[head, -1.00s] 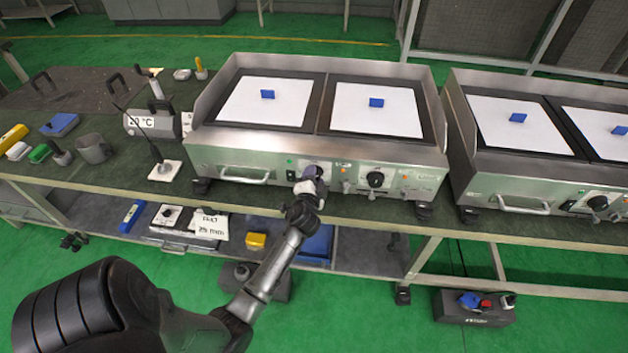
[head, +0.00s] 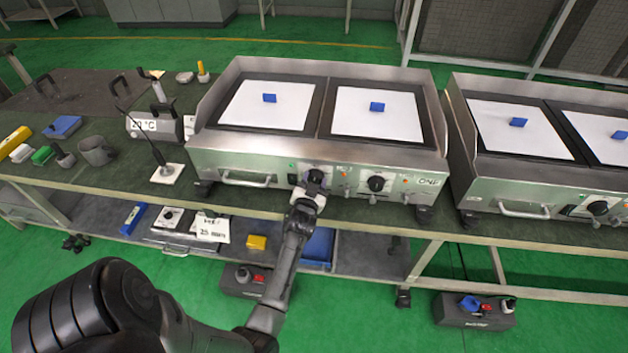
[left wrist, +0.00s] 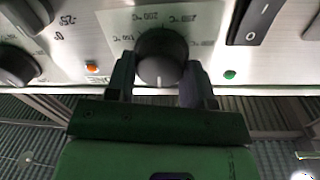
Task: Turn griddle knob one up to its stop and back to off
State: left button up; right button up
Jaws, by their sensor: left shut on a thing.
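The griddle (head: 250,152) stands on the bench with two control knobs on its front panel. My left gripper (head: 314,184) is at the left knob of this panel. In the left wrist view that black knob (left wrist: 160,62) sits between the two fingers of my left gripper (left wrist: 160,84), which is shut on it. A white pointer line on the knob points to the bottom of that picture. A printed temperature scale surrounds the knob. The second knob (head: 376,183) is free, to the right. My right gripper is not in view.
A black rocker switch (left wrist: 255,20), a green lamp (left wrist: 230,74) and an orange lamp (left wrist: 91,65) are close to the held knob. A second griddle (head: 530,160) stands to the right. A thermometer case (head: 155,128) and a probe on a white base (head: 167,173) stand to the left.

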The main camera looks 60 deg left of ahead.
pick_arm(q)
jog(key=shift+n, duration=0.6)
jog(key=o, duration=0.9)
